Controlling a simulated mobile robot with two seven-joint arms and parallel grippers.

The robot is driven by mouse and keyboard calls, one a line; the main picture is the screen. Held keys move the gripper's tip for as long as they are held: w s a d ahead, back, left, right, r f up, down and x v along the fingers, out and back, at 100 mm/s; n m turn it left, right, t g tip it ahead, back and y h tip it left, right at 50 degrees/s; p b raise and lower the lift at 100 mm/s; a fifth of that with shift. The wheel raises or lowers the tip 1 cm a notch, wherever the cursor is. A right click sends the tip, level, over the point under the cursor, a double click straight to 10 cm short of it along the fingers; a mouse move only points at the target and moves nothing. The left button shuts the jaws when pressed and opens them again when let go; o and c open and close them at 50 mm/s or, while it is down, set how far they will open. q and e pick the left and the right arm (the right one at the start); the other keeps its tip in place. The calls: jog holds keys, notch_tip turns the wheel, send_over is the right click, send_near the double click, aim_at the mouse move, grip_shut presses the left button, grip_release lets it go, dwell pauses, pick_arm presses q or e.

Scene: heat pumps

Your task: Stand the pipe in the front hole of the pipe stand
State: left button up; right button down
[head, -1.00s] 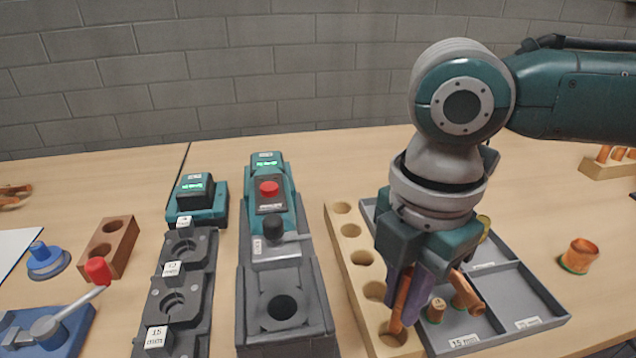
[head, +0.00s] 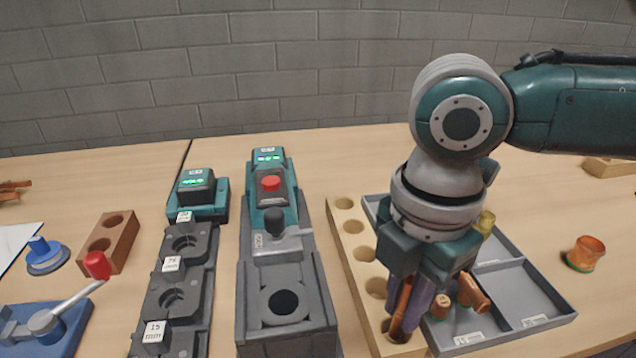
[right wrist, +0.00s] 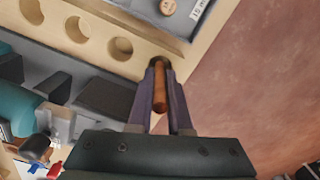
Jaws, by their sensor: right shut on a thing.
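The pipe stand is a long light-wood block (head: 345,242) with a row of round holes. It also shows in the right wrist view (right wrist: 95,68). My right gripper (head: 412,318), with purple fingers, is shut on the copper pipe (head: 400,305) above the stand's front end. In the right wrist view the pipe (right wrist: 160,88) lies between the two fingers, its far end at the dark front hole. The pipe is near upright, with a slight tilt in the head view. How deep its lower end sits is hard to tell. My left gripper is not in view.
A grey divided tray (head: 535,300) with copper fittings (head: 470,292) stands close right of the stand. A grey and teal press machine (head: 285,300) is to the left. A copper fitting (head: 585,253) stands at the far right, with bare table around it.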

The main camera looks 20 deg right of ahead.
jog(key=shift+f+b, duration=0.6)
jog(key=shift+f, duration=0.5)
jog(key=c, duration=0.8)
grip_release()
jog(key=shift+o, duration=0.2)
jog(key=shift+r, duration=0.1)
